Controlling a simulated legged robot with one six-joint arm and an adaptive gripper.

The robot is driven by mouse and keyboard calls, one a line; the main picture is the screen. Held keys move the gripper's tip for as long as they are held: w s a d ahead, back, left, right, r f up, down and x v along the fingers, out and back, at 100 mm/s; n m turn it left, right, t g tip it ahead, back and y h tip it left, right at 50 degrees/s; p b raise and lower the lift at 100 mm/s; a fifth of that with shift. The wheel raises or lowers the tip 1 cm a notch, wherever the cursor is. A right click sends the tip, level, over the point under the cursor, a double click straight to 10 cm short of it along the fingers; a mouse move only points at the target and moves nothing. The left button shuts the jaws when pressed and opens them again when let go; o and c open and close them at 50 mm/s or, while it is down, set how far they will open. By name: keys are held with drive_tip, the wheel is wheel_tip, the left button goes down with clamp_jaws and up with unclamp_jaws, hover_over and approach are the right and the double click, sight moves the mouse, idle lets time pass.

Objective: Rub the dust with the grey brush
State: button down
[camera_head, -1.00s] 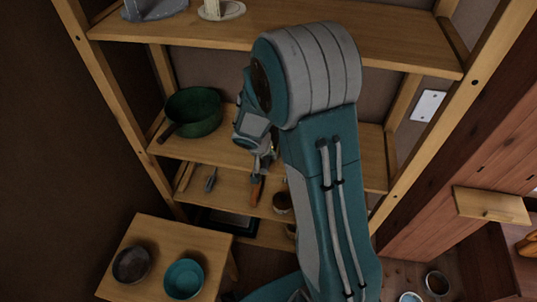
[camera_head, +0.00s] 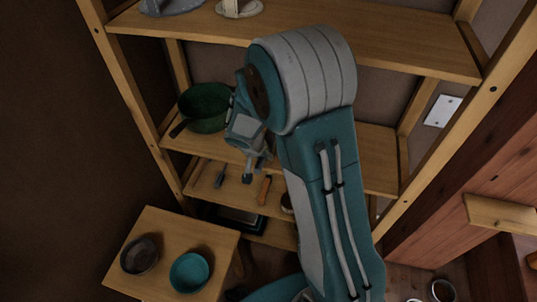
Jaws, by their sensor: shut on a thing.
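My gripper (camera_head: 252,168) hangs over the lower shelf (camera_head: 205,192), below the middle shelf's front edge. It is shut on a small dark grey thing that looks like the grey brush (camera_head: 247,178). Little of it shows below the fingers, so its exact shape cannot be told. An orange-handled tool (camera_head: 264,190) lies on the lower shelf just right of the gripper. A slim grey tool (camera_head: 220,174) lies on the same shelf to the left. I cannot make out any dust at this distance.
A green pot (camera_head: 204,108) stands on the middle shelf, its handle pointing front left. A wooden stool (camera_head: 200,230) holds a dark bowl (camera_head: 139,257) and a teal bowl (camera_head: 189,272). A dark tray (camera_head: 241,219) lies below the shelf. My arm hides the shelves' right part.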

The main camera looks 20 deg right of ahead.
drive_tip(key=shift+a, duration=0.4)
drive_tip(key=a, duration=0.3)
drive_tip(key=shift+w, duration=0.35)
drive_tip(key=shift+d, duration=0.15)
drive_tip(key=shift+w+d+f, duration=0.15)
drive_tip(key=shift+w+d, duration=0.4)
drive_tip(key=shift+w, duration=0.3)
drive_tip(key=shift+w+d, duration=0.1)
drive_tip(key=shift+w+d, duration=0.5)
drive_tip(key=shift+w, duration=0.3)
